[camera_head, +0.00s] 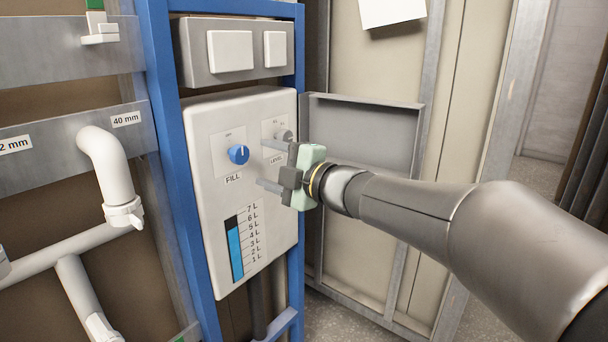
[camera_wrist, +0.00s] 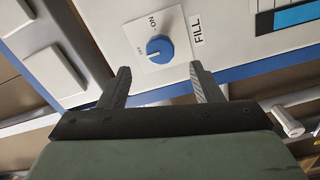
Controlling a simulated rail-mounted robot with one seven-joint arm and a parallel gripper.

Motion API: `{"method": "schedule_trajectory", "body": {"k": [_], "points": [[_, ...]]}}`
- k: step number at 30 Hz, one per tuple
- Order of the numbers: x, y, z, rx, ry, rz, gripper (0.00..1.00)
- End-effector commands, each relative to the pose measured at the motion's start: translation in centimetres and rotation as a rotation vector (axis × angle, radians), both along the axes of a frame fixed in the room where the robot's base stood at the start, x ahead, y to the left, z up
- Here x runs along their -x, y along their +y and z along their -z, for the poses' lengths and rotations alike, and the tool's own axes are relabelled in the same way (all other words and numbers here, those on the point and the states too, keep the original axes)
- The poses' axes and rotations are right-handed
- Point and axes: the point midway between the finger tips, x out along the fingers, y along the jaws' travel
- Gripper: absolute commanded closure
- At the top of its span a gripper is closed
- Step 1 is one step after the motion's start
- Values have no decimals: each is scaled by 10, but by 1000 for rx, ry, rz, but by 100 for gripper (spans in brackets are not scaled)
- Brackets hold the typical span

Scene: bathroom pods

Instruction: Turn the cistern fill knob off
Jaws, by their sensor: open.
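The blue fill knob (camera_head: 239,154) sits on the upper left of the white cistern panel (camera_head: 205,215), above the word FILL. In the wrist view the knob (camera_wrist: 160,48) has a white pointer mark aimed left, toward a small label too blurred to read surely. An ON label stands above the knob there. In the head view the mark points roughly up. My gripper (camera_head: 264,164) is in front of the panel, to the right of the knob. In the wrist view my gripper (camera_wrist: 160,68) has its fingers apart, one to each side below the knob, with nothing between them.
A grey LEVEL knob (camera_head: 284,135) is right of the fill knob, partly behind a finger. A blue level gauge (camera_head: 235,249) is below. Two white flush plates (camera_head: 230,50) are above. A blue frame (camera_head: 178,150) borders the panel, and white pipes (camera_head: 108,170) stand at left.

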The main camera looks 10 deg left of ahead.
Motion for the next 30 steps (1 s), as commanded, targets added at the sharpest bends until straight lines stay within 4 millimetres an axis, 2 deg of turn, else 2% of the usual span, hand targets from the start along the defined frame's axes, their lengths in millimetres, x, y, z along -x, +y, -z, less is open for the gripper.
{"method": "schedule_trajectory", "body": {"k": [3, 10, 16, 25, 28, 30], "points": [[16, -26, -1, 0, 0, 4, 41], [38, -62, -1, 1, -1, 2, 41], [46, -74, 0, 0, 0, 0, 41], [46, -75, 0, 0, 0, 0, 41], [43, -79, -3, -7, 15, 33, 41], [33, -90, -8, -26, 54, 116, 41]]}}
